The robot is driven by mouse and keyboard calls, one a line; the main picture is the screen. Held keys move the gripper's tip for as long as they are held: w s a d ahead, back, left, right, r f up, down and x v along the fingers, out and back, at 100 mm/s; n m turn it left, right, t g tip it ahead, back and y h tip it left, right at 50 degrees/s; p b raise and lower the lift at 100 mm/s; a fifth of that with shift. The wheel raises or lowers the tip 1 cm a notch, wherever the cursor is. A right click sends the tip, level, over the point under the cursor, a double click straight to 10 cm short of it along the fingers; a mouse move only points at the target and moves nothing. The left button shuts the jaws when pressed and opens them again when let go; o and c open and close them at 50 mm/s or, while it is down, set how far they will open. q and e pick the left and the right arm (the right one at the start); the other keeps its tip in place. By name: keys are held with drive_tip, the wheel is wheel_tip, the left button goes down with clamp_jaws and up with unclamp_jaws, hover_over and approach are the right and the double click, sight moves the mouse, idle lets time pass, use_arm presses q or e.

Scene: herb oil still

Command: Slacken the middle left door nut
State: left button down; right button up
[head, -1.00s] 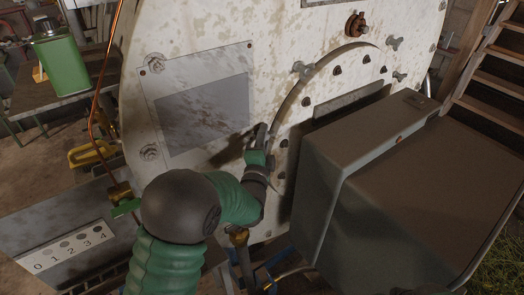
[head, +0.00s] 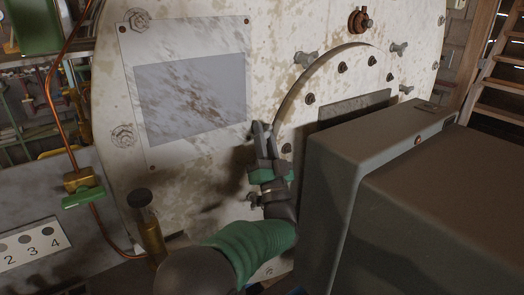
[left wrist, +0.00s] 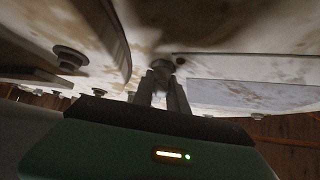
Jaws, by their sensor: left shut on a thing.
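The pale, stained still front (head: 215,180) carries a round door plate (head: 325,75) with a raised curved rim. My left gripper (head: 262,130) is at the left edge of this door, its fingers pointing at the still front. It is shut on the middle left door nut, which the fingers mostly hide in the head view. In the left wrist view the nut (left wrist: 161,65) shows as a dark knob at the fingertips. My right gripper is not in view.
A grey panel (head: 190,100) is left of my gripper. A copper pipe with a green-handled valve (head: 83,196) and a brass fitting (head: 150,235) are at the left. Wooden steps (head: 495,85) are at the right.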

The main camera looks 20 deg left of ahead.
use_arm(q)
drive_tip(key=shift+d+f+n+g+y+b, duration=0.15)
drive_tip(key=shift+n+g+y+b, duration=0.3)
drive_tip(key=shift+n+y, duration=0.55)
drive_tip(key=shift+d+n+g+y+b, duration=0.1)
drive_tip(key=shift+n+g+y+b, duration=0.4)
drive_tip(key=shift+n, duration=0.8)
drive_tip(key=shift+n+y, duration=0.5)
drive_tip(key=shift+y, duration=0.3)
drive_tip(key=shift+r+n+g+b, duration=0.2)
drive_tip(key=shift+n+g+b, duration=0.1)
drive_tip(key=shift+g, duration=0.05)
drive_tip(key=c, duration=1.5)
unclamp_jaws()
drive_tip(key=shift+o, duration=1.2)
drive_tip(key=shift+d, duration=0.1)
